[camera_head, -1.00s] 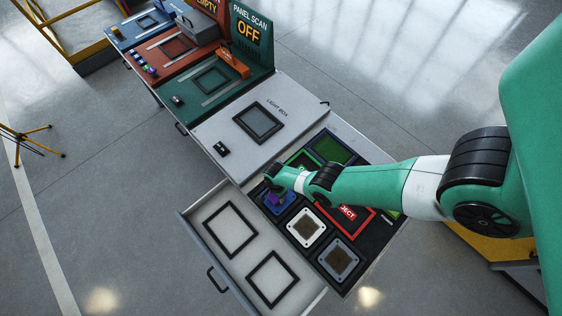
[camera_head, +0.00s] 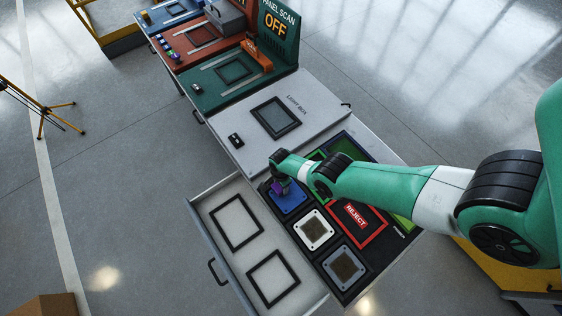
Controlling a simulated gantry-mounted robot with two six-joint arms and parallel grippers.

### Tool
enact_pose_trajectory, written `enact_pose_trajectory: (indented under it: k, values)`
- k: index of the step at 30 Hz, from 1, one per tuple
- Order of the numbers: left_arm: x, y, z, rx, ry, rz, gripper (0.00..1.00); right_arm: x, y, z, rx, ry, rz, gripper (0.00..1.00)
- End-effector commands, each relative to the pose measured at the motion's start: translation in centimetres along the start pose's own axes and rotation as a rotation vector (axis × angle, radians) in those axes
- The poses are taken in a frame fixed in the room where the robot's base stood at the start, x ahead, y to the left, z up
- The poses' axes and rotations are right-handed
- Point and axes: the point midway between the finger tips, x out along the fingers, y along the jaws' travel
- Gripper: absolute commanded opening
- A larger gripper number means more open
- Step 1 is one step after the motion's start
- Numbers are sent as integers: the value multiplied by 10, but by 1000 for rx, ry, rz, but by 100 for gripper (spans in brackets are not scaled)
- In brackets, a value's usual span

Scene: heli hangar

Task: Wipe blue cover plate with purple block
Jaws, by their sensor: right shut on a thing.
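The blue cover plate (camera_head: 292,203) lies in the top slot of a column of plates on the dark tray. The purple block (camera_head: 278,188) is in my right gripper (camera_head: 279,183), low over the upper left part of the blue plate. My right gripper is shut on the block, and my own arm hides part of both. I cannot tell whether the block touches the plate. My left gripper is not in view.
Two more plates, a white one (camera_head: 316,231) and a grey one (camera_head: 345,267), lie below the blue plate. A red REJECT frame (camera_head: 357,221) is to the right. An open drawer (camera_head: 211,238) with two black frames is at left. The light box (camera_head: 245,144) stands behind.

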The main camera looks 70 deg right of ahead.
Motion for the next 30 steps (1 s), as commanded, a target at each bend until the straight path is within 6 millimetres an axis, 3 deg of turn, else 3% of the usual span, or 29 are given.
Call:
enact_pose_trajectory:
  k: [9,17,30]
  values:
    - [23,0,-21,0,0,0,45,-4,35,0,0,1,8,0]
    - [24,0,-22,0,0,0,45,-2,40,0,0,0,6,0]
    - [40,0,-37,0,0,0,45,1,79,0,0,1,8,0]
